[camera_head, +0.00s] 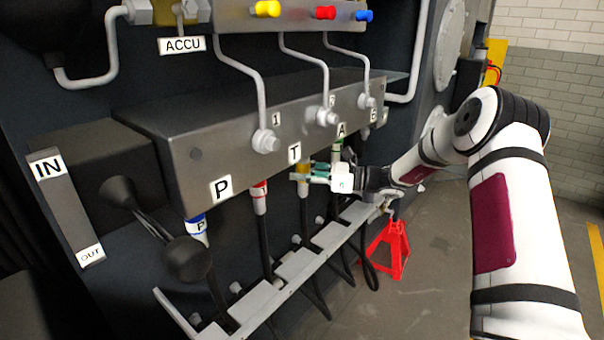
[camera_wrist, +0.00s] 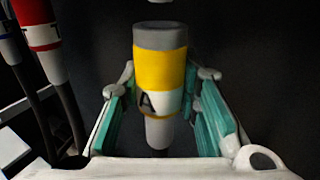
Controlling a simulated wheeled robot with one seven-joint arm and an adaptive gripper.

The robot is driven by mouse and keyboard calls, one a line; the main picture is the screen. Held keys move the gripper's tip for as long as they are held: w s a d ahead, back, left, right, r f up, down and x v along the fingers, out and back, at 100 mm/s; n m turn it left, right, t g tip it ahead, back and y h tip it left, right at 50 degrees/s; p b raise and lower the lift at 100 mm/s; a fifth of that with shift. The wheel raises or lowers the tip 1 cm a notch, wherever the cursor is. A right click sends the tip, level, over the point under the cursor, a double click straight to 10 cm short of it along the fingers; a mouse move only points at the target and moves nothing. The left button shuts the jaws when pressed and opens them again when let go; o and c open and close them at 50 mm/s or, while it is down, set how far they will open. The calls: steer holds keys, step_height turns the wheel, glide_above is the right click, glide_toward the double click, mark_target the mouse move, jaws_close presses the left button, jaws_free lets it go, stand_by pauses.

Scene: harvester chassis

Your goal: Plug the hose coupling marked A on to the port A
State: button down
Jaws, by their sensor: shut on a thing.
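The coupling marked A has a yellow band, a grey top and a white lower part (camera_wrist: 160,70). It stands upright between my gripper's (camera_wrist: 160,92) teal fingers, which are shut on it. In the head view, the yellow coupling (camera_head: 303,180) is at the fingertips of my gripper (camera_head: 312,174), just under the grey manifold block (camera_head: 230,135). The block's front carries the label A (camera_head: 341,130). Port A's opening is hidden under the block in the head view. In the wrist view, a grey round end (camera_wrist: 158,2) shows at the top edge, apart from the coupling.
The blue P coupling (camera_head: 196,226) and red T coupling (camera_head: 259,196) stand left of my gripper; a green-banded coupling (camera_head: 337,150) is behind it. A grey slotted rail (camera_head: 300,265) runs below, with hoses hanging near it. A black-knobbed lever (camera_head: 188,258) juts out at left.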

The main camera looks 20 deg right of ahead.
steer(key=shift+r+p, duration=1.15)
steer(key=shift+r, duration=0.7)
steer(key=c, duration=1.1)
jaws_free()
steer(key=shift+f, duration=0.1)
steer(key=v, duration=1.2)
